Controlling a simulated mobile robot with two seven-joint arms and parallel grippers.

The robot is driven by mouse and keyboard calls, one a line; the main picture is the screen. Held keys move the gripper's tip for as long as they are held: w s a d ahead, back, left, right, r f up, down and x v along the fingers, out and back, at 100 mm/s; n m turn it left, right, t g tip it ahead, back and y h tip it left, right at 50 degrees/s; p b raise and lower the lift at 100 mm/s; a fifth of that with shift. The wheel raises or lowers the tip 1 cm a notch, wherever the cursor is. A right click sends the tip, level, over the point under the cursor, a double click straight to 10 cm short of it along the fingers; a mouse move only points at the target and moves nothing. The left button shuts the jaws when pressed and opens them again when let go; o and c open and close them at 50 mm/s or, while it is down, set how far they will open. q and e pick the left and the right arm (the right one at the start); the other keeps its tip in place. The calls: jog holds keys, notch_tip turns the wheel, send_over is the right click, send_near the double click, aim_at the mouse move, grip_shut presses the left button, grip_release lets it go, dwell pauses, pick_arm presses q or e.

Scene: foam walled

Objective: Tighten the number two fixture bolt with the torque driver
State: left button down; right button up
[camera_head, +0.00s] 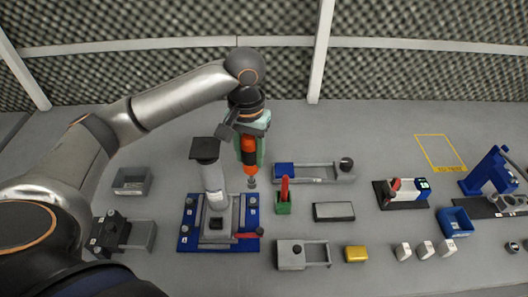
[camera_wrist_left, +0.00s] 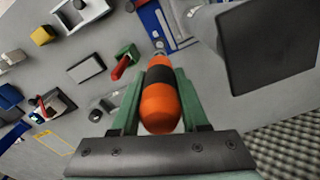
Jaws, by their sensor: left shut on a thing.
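My left gripper (camera_head: 250,148) is shut on the orange and black torque driver (camera_head: 249,165) and holds it upright, tip down. In the left wrist view the driver (camera_wrist_left: 160,106) lies between the green fingers of the gripper (camera_wrist_left: 160,90). The blue fixture plate (camera_head: 186,241) stands below and left of the driver, with small bolts near its corners. The driver's tip shows just above the upper right bolt (camera_head: 252,200); whether they touch cannot be told. The number labels are too small to read. In the wrist view part of the blue plate (camera_wrist_left: 149,20) shows beyond the tip.
A tall grey column with a black top (camera_head: 205,148) rises from the fixture, close left of the driver. A green holder with a red handle (camera_head: 284,205) and a blue-and-grey tray (camera_head: 315,172) are close on the right. A red-handled clamp (camera_head: 245,236) lies at the fixture's front.

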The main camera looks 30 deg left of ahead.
aim_at(252, 181)
pick_arm(q)
jog(key=shift+f, duration=3.8)
dwell(1.6)
jog(key=shift+r, duration=2.5)
jog(key=shift+d, duration=0.1)
